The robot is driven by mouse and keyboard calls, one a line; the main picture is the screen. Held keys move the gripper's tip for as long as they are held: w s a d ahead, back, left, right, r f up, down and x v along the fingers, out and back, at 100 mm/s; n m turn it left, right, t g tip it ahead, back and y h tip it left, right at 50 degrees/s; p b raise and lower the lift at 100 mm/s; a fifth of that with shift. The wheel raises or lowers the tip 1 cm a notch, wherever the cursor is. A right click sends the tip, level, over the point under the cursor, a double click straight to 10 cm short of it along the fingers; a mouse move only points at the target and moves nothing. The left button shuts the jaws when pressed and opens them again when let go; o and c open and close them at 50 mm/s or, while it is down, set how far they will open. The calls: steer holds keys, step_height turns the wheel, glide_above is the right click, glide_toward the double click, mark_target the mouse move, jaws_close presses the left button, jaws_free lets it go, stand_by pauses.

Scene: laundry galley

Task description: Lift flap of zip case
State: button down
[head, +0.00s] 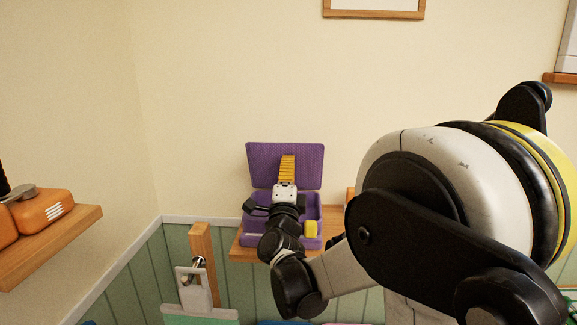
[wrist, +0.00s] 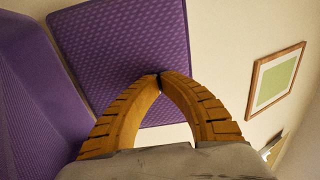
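The purple zip case (head: 318,212) sits on a wooden shelf in the head view. Its flap (head: 309,160) stands raised, roughly upright, at the back of the case. My gripper (head: 287,157) reaches over the case with its orange fingers in front of the flap's inner face. In the wrist view the flap (wrist: 118,45) lies behind the fingertips, and the case (wrist: 35,100) fills the left side. The two fingers of my gripper (wrist: 160,76) curve together and meet at the tips, with nothing visible between them. I cannot tell whether the tips touch the flap.
A yellow item (head: 310,228) is in the case at the right. The wooden shelf (head: 242,250) is under the case, against the wall. An orange box (head: 45,211) sits on another shelf at the left. A picture frame (head: 375,10) hangs above, with clear wall below it.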

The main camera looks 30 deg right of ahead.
steer(key=p+x, duration=0.1)
steer(key=x, duration=0.2)
steer(key=shift+r, duration=0.15)
steer(key=shift+w+d, duration=0.2)
steer(key=shift+w, duration=0.1)
steer(key=shift+s, duration=0.1)
steer(key=shift+s+a, duration=0.1)
steer(key=s+a+f+p, duration=0.1)
steer(key=s+a+f, duration=0.1)
steer(key=s+a, duration=0.5)
steer(key=s, duration=0.4)
steer(key=shift+a+p, duration=0.35)
steer(key=shift+s, duration=0.15)
